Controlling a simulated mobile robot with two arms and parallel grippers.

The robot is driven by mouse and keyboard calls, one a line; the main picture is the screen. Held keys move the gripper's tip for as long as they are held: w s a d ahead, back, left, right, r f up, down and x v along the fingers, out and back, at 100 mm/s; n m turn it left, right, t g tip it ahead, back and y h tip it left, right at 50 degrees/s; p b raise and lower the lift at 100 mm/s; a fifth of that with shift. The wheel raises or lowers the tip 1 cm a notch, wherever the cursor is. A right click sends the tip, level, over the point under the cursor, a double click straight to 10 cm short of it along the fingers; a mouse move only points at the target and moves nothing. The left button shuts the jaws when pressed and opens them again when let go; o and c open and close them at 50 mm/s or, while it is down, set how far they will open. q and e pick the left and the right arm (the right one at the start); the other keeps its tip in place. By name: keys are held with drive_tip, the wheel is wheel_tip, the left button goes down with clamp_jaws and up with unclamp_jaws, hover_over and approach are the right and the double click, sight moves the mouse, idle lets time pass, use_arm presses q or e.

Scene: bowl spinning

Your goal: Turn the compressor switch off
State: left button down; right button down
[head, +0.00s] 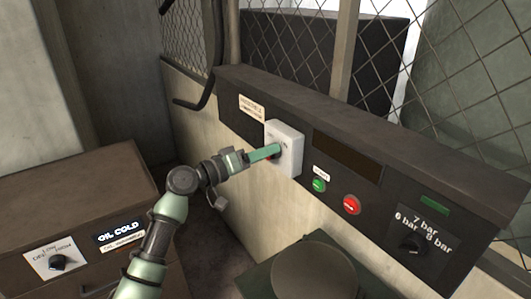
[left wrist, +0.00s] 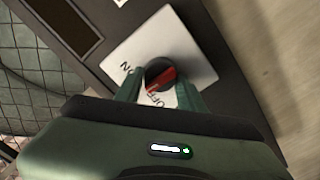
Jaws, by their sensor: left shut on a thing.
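The compressor switch is a black round knob with a red bar (left wrist: 160,75) on a white plate (left wrist: 190,55), seen in the left wrist view. The letters ON show on the plate at the knob's left and OFF just below it. The red bar slants, its lower end close to the OFF letters. My left gripper (left wrist: 160,92) has a green finger on each side of the knob and is shut on it. In the head view the white switch box (head: 289,148) is on the dark panel, and my left gripper (head: 274,152) reaches its face, hiding most of the knob. My right gripper is not in view.
Right of the switch box are a green button (head: 319,185), a red button (head: 351,204) and a pressure dial (head: 411,242). A brown cabinet (head: 70,205) with an oil dial stands at left. A round dark-topped object (head: 313,272) stands below the panel. Wire mesh (head: 450,70) rises behind.

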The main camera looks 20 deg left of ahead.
use_arm(q)
drive_tip(key=shift+a+f+n+p, duration=0.1)
drive_tip(key=shift+n+p, duration=0.85)
drive_tip(key=shift+n, duration=1.45)
drive_tip(key=shift+f+n+p, duration=0.1)
drive_tip(key=shift+n+p, duration=0.85)
drive_tip(key=shift+n, duration=1.45)
drive_tip(key=c, duration=0.9)
unclamp_jaws()
